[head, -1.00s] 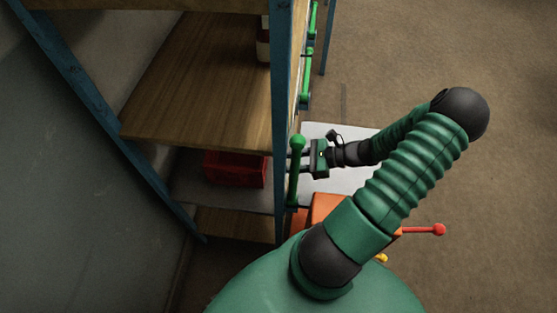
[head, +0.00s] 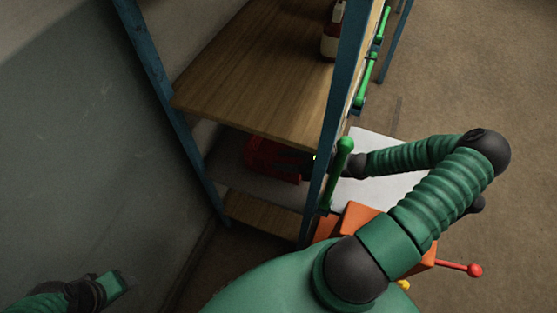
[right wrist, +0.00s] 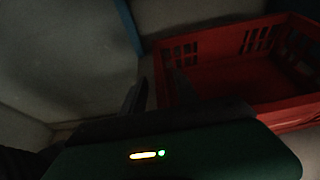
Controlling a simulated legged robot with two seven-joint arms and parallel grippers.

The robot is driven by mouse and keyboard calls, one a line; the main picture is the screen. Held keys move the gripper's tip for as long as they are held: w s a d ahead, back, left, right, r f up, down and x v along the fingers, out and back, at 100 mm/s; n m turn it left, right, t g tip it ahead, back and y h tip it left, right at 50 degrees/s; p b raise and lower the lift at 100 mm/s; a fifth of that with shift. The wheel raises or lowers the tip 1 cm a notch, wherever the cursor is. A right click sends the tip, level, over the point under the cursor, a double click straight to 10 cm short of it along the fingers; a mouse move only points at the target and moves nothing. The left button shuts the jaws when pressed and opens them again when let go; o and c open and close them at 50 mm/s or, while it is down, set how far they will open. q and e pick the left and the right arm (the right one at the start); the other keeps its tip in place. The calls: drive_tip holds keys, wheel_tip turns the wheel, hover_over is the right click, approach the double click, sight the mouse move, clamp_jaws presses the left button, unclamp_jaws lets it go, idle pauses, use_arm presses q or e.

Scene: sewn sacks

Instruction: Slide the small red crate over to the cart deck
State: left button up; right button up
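The small red crate (head: 262,158) sits on the lower grey shelf level under the wooden shelf; it also shows in the right wrist view (right wrist: 225,62). My right gripper (right wrist: 158,90) reaches past the blue post to the crate. Its fingers are apart, one on each side of the crate's near left wall; I cannot tell if they touch it. In the head view the post and shadow partly hide this gripper. A pale flat surface (head: 385,187), apparently the cart deck, lies right of the post. My left gripper (head: 115,284) is at the lower left, away from the crate; its fingers are unclear.
The wooden shelf (head: 255,85) hangs above the crate, with a bottle (head: 331,42) on it. Blue posts (head: 345,75) and green levers (head: 338,172) edge the rack. An orange block (head: 362,222) stands near the pale surface. A lower wooden board (head: 262,214) lies beneath.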

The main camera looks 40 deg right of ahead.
drive_tip(key=shift+x, duration=1.05)
drive_tip(key=shift+a, duration=0.1)
drive_tip(key=shift+c, duration=0.5)
clamp_jaws()
